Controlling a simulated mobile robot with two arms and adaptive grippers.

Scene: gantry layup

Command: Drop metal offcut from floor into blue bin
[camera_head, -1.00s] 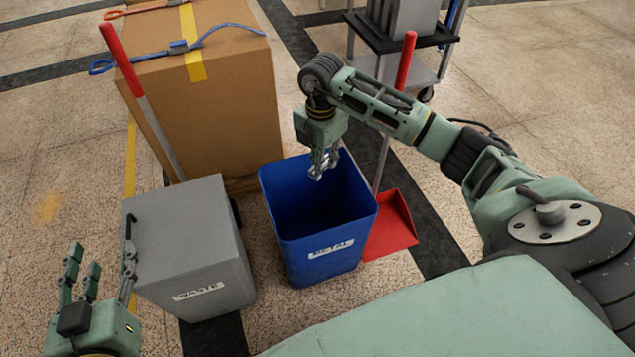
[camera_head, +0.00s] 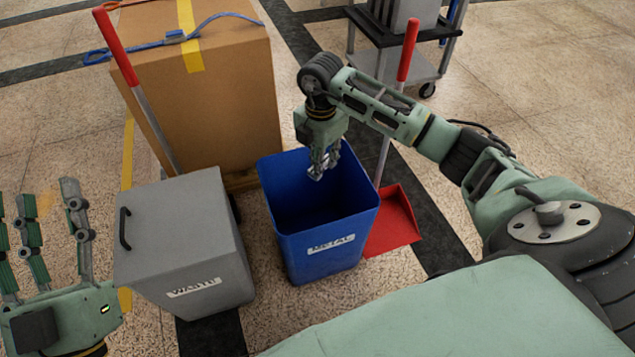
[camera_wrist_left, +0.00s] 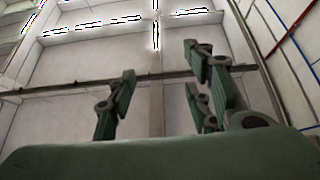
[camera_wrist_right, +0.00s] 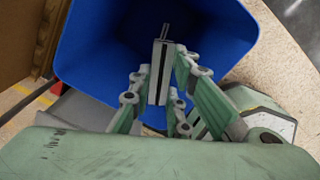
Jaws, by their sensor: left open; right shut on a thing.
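The blue bin (camera_head: 325,255), labelled METAL, stands open on the floor in the middle of the head view. My right gripper (camera_head: 322,172) is over the bin's open top, pointing down. It is shut on the metal offcut (camera_wrist_right: 161,72), a narrow grey piece that shows between the fingers in the right wrist view, with the blue bin (camera_wrist_right: 225,30) behind it. In the head view the offcut is small and mostly hidden by the fingers. My left gripper (camera_head: 42,235) is open and empty at the lower left, fingers up. The left wrist view shows its spread fingers (camera_wrist_left: 160,95) against wall and ceiling.
A grey lidded WASTE bin (camera_head: 185,240) stands left of the blue bin. A large cardboard box (camera_head: 220,110) is behind them, with a red-handled tool (camera_head: 140,90) leaning on it. A red dustpan (camera_head: 395,222) is right of the blue bin. A cart (camera_head: 410,65) stands behind.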

